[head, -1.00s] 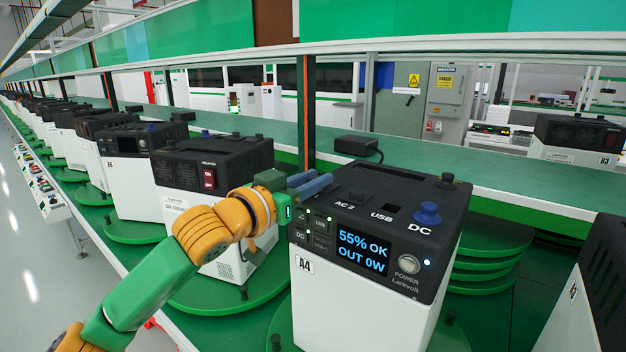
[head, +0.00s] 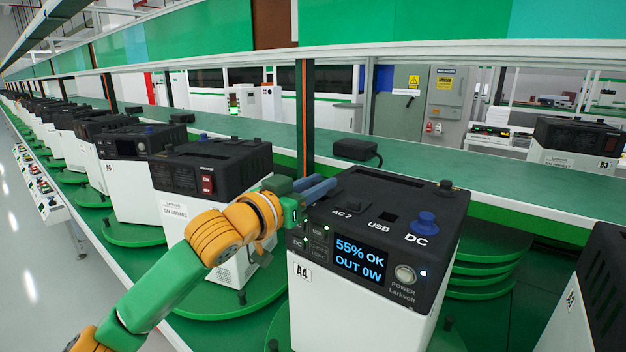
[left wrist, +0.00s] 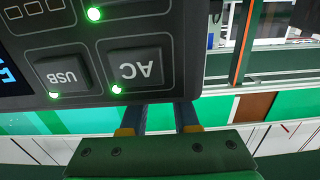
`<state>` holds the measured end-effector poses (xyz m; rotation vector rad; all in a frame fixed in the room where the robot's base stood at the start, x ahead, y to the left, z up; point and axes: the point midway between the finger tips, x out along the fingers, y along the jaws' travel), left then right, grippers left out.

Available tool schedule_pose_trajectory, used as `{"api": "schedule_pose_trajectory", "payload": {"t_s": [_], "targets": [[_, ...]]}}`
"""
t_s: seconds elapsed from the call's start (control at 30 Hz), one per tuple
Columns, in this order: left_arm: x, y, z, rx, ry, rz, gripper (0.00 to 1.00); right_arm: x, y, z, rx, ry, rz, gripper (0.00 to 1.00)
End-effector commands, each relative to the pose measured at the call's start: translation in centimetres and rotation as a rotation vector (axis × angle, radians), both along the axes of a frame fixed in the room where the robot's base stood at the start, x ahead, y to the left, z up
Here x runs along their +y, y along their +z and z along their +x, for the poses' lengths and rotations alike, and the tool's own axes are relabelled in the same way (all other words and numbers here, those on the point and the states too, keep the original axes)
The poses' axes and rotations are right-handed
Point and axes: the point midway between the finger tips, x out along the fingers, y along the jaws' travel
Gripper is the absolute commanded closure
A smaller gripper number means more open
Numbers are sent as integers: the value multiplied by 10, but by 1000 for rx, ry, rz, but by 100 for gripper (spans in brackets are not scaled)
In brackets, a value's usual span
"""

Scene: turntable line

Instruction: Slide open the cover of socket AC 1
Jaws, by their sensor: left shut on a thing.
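The power unit A4 (head: 365,312) has a white body and a black top, with AC 2, USB and DC marked on top. My left gripper (head: 318,188) reaches over its top left corner, beside the AC 2 marking. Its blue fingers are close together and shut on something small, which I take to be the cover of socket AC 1. That cover and its label are hidden by the fingers. In the left wrist view the fingers (left wrist: 160,118) pass behind the unit's edge, and the front panel with AC button (left wrist: 138,70) appears upside down. My right gripper is not in view.
A black adapter (head: 354,150) with a cable lies on the green bench behind. A neighbouring unit (head: 210,165) stands close to my left arm. Another dark unit (head: 604,285) is at the right edge.

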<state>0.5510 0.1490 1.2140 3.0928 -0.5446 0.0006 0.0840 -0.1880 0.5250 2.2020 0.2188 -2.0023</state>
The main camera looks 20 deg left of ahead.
Motion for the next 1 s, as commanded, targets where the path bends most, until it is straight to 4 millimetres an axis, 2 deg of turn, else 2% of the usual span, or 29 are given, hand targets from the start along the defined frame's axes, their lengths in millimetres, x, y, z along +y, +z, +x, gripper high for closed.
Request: {"api": "schedule_pose_trajectory", "payload": {"t_s": [0.03, 0.27, 0.3, 0.4, 0.73, 1.0], "targets": [[0, 5, 2, -3, 1, -2, 100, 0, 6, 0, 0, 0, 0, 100], [-1, 1, 2, -2, 1, 0, 100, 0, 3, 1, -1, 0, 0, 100], [-1, 1, 2, -2, 1, 0, 63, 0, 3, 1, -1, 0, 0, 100], [-1, 1, 2, -2, 1, 0, 40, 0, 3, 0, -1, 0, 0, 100], [2, -1, -3, -4, 2, 1, 40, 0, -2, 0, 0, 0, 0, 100], [20, -3, -53, -5, 2, 1, 40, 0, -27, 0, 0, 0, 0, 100]]}}
